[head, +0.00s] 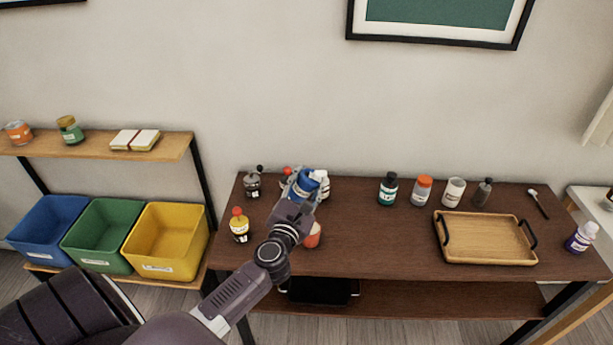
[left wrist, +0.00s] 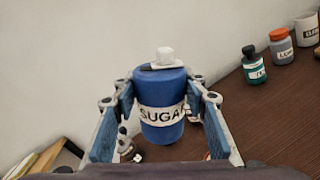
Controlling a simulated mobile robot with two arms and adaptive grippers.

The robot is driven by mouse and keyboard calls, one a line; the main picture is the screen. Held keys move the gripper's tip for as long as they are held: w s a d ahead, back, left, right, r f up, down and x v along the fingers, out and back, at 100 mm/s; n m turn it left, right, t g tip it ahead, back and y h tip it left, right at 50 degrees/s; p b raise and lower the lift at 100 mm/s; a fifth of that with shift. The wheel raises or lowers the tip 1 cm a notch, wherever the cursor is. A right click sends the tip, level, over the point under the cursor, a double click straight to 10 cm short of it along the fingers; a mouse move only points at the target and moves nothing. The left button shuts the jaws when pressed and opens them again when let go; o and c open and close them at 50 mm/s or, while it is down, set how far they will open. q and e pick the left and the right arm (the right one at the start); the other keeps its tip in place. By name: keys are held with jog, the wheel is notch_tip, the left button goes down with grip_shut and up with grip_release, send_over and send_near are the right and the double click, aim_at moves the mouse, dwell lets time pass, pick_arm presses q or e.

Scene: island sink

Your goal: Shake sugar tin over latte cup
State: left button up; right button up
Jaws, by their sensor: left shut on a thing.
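The blue sugar tin (left wrist: 161,138) has a white label reading "SUGA" and a white knob on its lid. My left gripper (left wrist: 160,115) is shut on it, with one finger at each side. In the head view the tin (head: 304,183) is over the left part of the dark table, partly hidden by my gripper (head: 298,198). An orange-red cup-like thing (head: 313,238) stands just below and right of the gripper, partly hidden by my arm. I cannot read its label, so I cannot tell whether it is the latte cup. My right gripper is not in view.
A yellow bottle (head: 239,228) and a grey pot (head: 253,184) stand left of the gripper. A green jar (head: 388,190), an orange-lidded jar (head: 422,191), a white mug (head: 454,192) and a wooden tray (head: 487,254) are to the right. The table's front middle is clear.

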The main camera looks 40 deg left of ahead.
aim_at(302, 199)
pick_arm(q)
jog(key=shift+s+a, duration=0.1)
jog(key=shift+a, duration=0.05)
jog(key=shift+w+d+f, duration=0.2)
jog(key=shift+w, duration=0.15)
jog(key=shift+s+a+f+m, duration=0.2)
jog(key=shift+f+m, duration=0.3)
jog(key=shift+m, duration=0.3)
jog(key=f+m, duration=0.3)
jog(key=m, duration=0.1)
jog(key=shift+a, duration=0.25)
jog(key=f+m, duration=0.1)
jog(key=m, duration=0.1)
jog(key=f+m, duration=0.3)
jog(key=m, duration=0.1)
jog(key=shift+s+a+f+m, duration=0.15)
jog(key=shift+a+f+m, duration=0.1)
jog(key=shift+f+m, duration=0.15)
jog(key=shift+m+p, duration=0.3)
jog(key=shift+m, duration=0.3)
jog(key=shift+d+f+m+p, duration=0.1)
jog(key=shift+f+m+p, duration=0.2)
jog(key=shift+m, duration=0.8)
jog(key=shift+f+m, duration=0.1)
jog(key=shift+m, duration=0.4)
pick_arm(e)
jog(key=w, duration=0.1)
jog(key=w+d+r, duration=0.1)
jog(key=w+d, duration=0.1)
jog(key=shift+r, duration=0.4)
